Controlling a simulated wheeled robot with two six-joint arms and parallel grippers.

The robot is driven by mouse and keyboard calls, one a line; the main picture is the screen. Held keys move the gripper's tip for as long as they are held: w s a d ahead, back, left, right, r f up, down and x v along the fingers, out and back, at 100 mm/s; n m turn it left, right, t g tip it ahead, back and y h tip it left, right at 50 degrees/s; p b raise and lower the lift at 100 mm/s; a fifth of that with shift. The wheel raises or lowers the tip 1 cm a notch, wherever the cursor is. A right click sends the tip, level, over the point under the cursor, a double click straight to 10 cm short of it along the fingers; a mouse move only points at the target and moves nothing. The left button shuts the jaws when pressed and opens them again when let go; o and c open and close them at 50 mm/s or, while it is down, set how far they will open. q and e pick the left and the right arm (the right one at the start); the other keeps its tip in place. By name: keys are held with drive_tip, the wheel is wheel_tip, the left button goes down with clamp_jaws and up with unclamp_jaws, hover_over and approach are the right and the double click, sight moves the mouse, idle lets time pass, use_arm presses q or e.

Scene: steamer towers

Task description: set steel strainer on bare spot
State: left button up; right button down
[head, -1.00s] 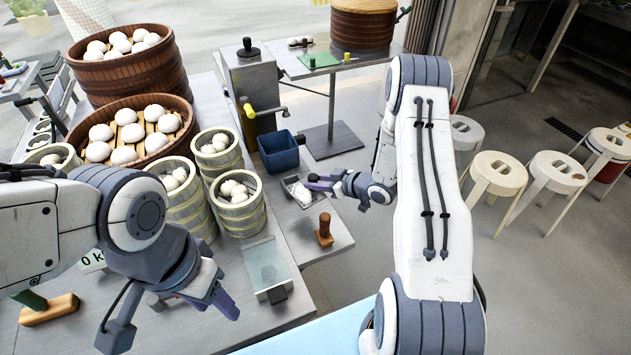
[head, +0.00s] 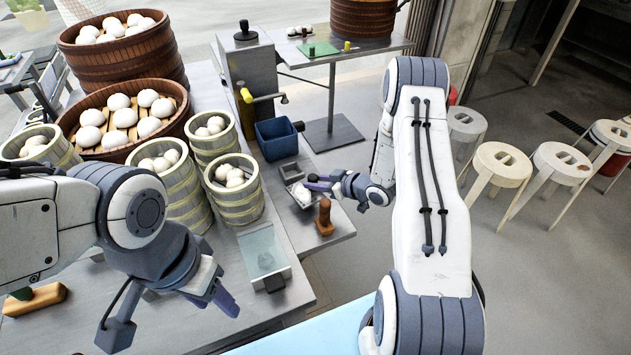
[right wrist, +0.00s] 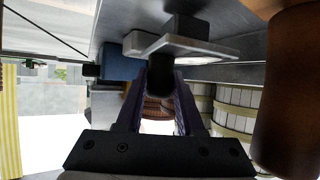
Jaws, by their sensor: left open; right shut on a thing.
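A small pale steel piece (head: 301,195), which looks like the steel strainer, is at the tip of my right gripper (head: 317,184) above the steel table's right part. In the right wrist view my right gripper (right wrist: 161,100) is shut on its dark round handle (right wrist: 160,80), with a flat steel plate (right wrist: 215,49) beyond. The strainer's detail is too small to make out. My left gripper (head: 172,318) is open and empty, low over the table's front. A small grey square dish (head: 287,172) sits just behind the strainer. I cannot tell which place is the bare spot.
Bamboo steamers with buns (head: 240,208) crowd the table's left. A blue bin (head: 276,139) stands behind the strainer. A wooden stamp (head: 324,217) stands just in front of it and shows close in the right wrist view (right wrist: 290,95). A glass-topped board (head: 263,249) lies nearer.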

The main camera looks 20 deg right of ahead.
drive_tip(key=shift+f+b, duration=0.4)
drive_tip(key=shift+f, duration=0.05)
idle(0.4)
drive_tip(key=shift+c, duration=2.3)
unclamp_jaws()
drive_tip(key=b+v, duration=0.1)
drive_tip(key=v, duration=0.9)
drive_tip(key=shift+s, duration=0.25)
